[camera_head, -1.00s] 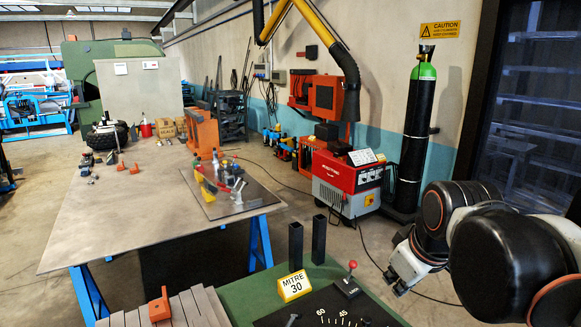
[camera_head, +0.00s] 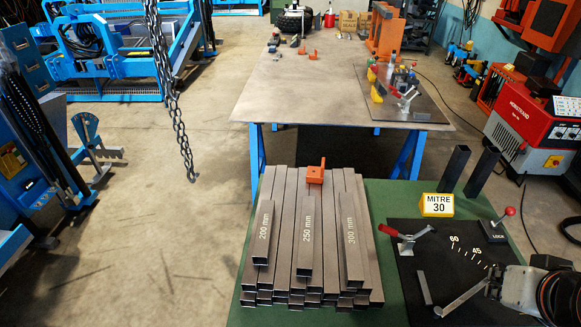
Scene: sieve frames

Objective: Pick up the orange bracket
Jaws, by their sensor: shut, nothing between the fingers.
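An orange bracket (camera_head: 316,175) sits on top of a stack of grey steel tubes (camera_head: 285,200), near the far end of the stack. It has an upright part and a flat part. Two smaller orange brackets lie far off on the large table, one of them the nearer orange piece (camera_head: 313,55) and the other the farther orange piece (camera_head: 302,48). My gripper is not visible in the current view.
The tubes lie on a green bench (camera_head: 390,198) beside a black mitre plate (camera_head: 440,260) with clamps, a lever and grey-black machinery. The large table (camera_head: 320,90) stands behind. A chain (camera_head: 170,90) hangs at left over open floor.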

